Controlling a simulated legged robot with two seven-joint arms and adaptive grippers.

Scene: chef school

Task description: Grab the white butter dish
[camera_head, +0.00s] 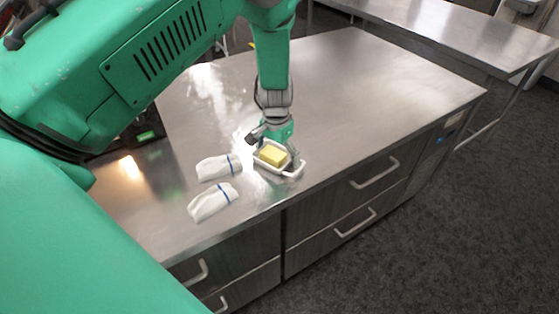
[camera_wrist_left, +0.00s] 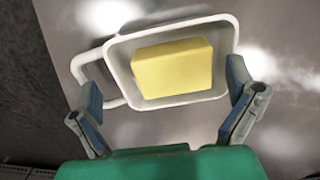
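The white butter dish (camera_head: 284,168) stands on the steel counter near its front edge, with a yellow block of butter (camera_head: 272,155) in it. In the left wrist view the white butter dish (camera_wrist_left: 120,61) shows as a rectangular tray with a loop handle on its left, and the butter (camera_wrist_left: 173,68) lies inside. My left gripper (camera_head: 272,148) is over the dish from above. In the left wrist view its fingers (camera_wrist_left: 166,100) are spread wide, one on each side of the dish's near end. Whether either finger touches the dish is unclear. My right gripper is not in view.
Two white cloths (camera_head: 218,167) (camera_head: 213,202) with blue bands lie on the counter left of the dish. The steel counter (camera_head: 370,85) is clear to the right and behind. Drawers with handles (camera_head: 375,172) are below its front edge. Another steel table (camera_head: 450,30) stands behind.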

